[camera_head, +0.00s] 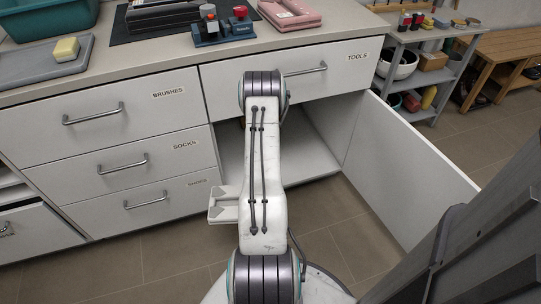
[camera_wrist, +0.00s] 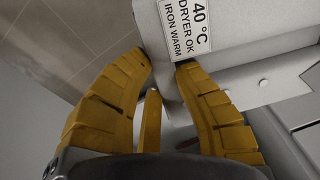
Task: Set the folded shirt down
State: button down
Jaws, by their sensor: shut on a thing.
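In the wrist view, my gripper (camera_wrist: 163,72) has its yellow fingers closed on a pale grey thing with small round buttons, which looks like the folded shirt (camera_wrist: 240,86). A white care label (camera_wrist: 186,28) on it reads 40 °C, dryer OK, iron warm. Only part of the shirt shows; the rest runs out of the picture. In the head view, my arm hides the gripper. A pale piece with two pointed flaps (camera_head: 222,205) shows left of my arm; I cannot tell whether it is the shirt.
An open cabinet (camera_head: 310,160) lies under the TOOLS drawer (camera_head: 335,65), its door (camera_head: 405,165) swung out to the right. Closed drawers for brushes (camera_head: 110,112) and socks (camera_head: 140,158) are at left. The counter (camera_head: 165,48) holds several items. Tiled floor is open below.

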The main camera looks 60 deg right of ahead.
jog(key=s+d+f+m+b, duration=0.3)
jog(key=s+f+b, duration=0.1)
jog(key=f, duration=0.5)
jog(key=s+d+f+m+b, duration=0.25)
jog(key=s+d+f, duration=0.2)
jog(key=f, duration=0.45)
jog(key=w+d+r+m, duration=0.1)
jog(key=w+d+m, duration=0.2)
jog(key=d+m, duration=0.8)
jog(key=shift+d+m+h, duration=0.15)
jog(key=shift+m+h, duration=0.25)
jog(key=shift+m, duration=0.65)
